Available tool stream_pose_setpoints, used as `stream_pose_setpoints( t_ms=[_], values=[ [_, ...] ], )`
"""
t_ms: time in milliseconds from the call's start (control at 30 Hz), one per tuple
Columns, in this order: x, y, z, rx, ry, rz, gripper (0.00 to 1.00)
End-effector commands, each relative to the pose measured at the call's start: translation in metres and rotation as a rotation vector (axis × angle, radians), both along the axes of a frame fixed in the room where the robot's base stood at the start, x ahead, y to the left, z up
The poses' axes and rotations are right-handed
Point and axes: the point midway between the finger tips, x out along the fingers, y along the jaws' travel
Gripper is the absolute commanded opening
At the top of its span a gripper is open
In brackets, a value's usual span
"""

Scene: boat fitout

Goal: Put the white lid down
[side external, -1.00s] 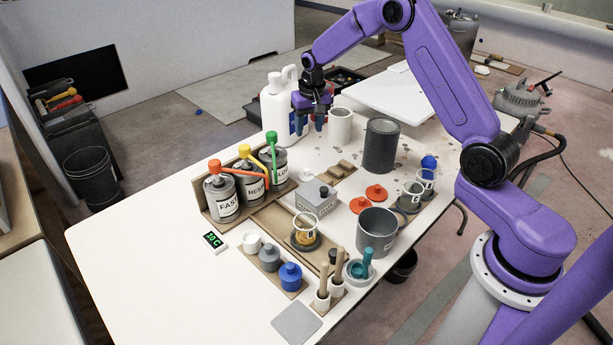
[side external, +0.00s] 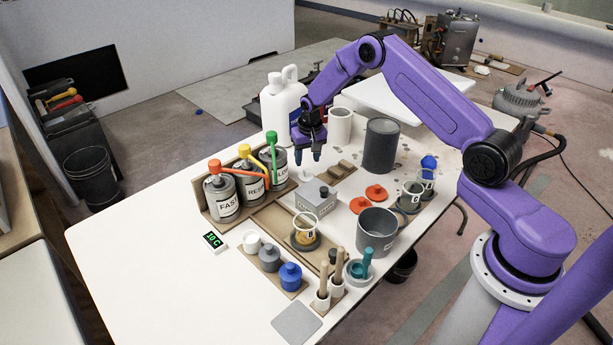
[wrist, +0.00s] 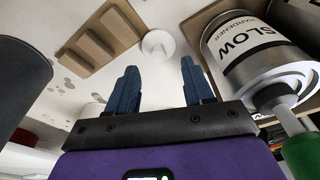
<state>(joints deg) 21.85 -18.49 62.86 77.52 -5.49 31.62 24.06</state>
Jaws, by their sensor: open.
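A small round white lid with a knob (side external: 306,175) lies on the white tabletop, just right of the green-topped can. In the wrist view the white lid (wrist: 158,44) shows beyond the fingertips, roughly in line with the gap between them. My gripper (side external: 309,158) is open and empty, above the lid and apart from it. The two blue fingers (wrist: 159,68) stand wide apart in the wrist view, with nothing between them. The wrist view shows the lid's whole round outline.
The SLOW hardener can (wrist: 250,50) stands close on the right in the wrist view. A ridged wooden block (wrist: 100,38) and a dark grey can (side external: 381,146) are nearby. A white jug (side external: 281,105) stands behind. The table's front left is clear.

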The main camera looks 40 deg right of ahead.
Motion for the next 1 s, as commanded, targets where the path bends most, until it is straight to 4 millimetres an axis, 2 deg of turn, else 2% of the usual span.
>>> stream_pose_setpoints(
  t_ms=[400,733,767,900,1000],
  values=[
    [0.008,-0.006,-0.044,0.000,0.000,0.000,0.52],
    [0.009,-0.006,-0.050,0.000,-0.001,0.000,0.52],
    [0.009,-0.006,-0.050,0.000,-0.001,0.000,0.48],
    [0.009,-0.006,-0.050,0.000,0.000,0.000,0.03],
    [0.009,-0.006,-0.050,0.000,0.000,0.000,0.00]
  ],
)
